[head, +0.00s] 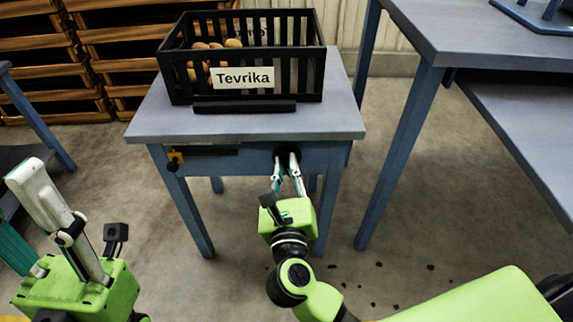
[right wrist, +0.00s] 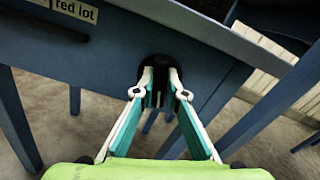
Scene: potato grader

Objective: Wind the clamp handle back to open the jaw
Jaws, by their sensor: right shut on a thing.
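The clamp handle is a dark round part (right wrist: 159,63) on the front of the small blue-grey table; in the head view its dark edge (head: 280,152) shows behind the fingers. My right gripper (head: 287,160) is shut on it, and its fingertips also show around the handle in the right wrist view (right wrist: 161,82). The fingers hide much of the handle. A black bar (head: 245,107), perhaps the clamp jaw, lies on the tabletop along the crate's front; I cannot tell whether it touches the crate. My left gripper (head: 25,215) is open and empty at lower left, away from the table.
A black slatted crate (head: 297,83) labelled Tevrika holds several potatoes on the small table (head: 145,122). A larger table (head: 455,35) stands right; wooden pallets (head: 125,45) stand behind. Floor between the tables is clear.

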